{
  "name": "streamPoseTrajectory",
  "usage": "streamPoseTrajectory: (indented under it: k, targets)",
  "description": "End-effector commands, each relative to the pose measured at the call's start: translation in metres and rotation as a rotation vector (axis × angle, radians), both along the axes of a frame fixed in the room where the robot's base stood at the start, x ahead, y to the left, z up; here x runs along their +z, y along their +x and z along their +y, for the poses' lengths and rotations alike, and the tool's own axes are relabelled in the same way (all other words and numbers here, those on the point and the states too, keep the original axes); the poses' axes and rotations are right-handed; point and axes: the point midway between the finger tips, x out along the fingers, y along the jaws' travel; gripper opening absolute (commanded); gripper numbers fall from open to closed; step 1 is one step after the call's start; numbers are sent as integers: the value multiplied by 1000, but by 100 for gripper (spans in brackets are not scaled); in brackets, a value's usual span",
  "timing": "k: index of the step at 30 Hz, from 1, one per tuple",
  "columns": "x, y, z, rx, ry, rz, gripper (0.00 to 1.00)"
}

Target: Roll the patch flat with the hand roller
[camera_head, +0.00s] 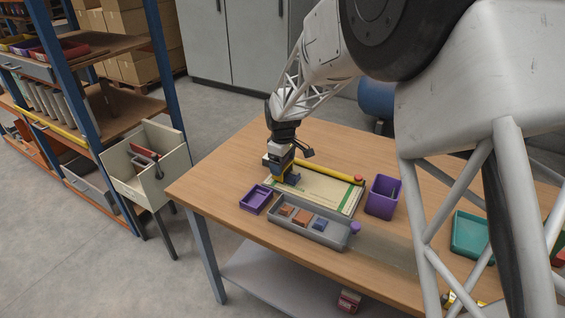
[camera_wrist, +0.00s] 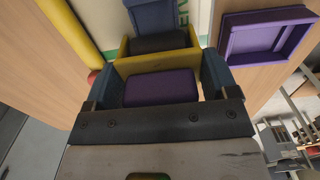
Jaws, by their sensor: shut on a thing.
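My gripper (camera_head: 279,164) is shut on the hand roller, low over the left part of a flat cream sack (camera_head: 325,189) with green stripes. In the wrist view the roller's purple handle (camera_wrist: 160,87) sits between my fingers (camera_wrist: 160,78). Its yellow frame (camera_wrist: 124,69) and dark roller (camera_wrist: 160,42) extend beyond them. A blue patch (camera_wrist: 165,14) lies just past the roller; it also shows as a dark blue piece beside my gripper in the head view (camera_head: 293,178). I cannot tell whether the roller touches the patch or sack.
A yellow bar (camera_head: 325,172) with a red end lies along the sack's far edge. A small purple tray (camera_head: 256,200), a grey tray (camera_head: 275,226) with several coloured pieces, and a purple bin (camera_head: 382,198) stand close around. A teal tray (camera_head: 470,236) is farther right.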

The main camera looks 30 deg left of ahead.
Motion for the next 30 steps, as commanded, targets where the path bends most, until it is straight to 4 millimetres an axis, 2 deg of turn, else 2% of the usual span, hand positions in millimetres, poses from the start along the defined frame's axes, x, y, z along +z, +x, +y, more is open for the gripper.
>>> streamPoseTrajectory:
  k: [8,30]
  targets:
    - [0,0,-4,0,0,0,56]
    - [-1,0,-30,-1,-1,1,56]
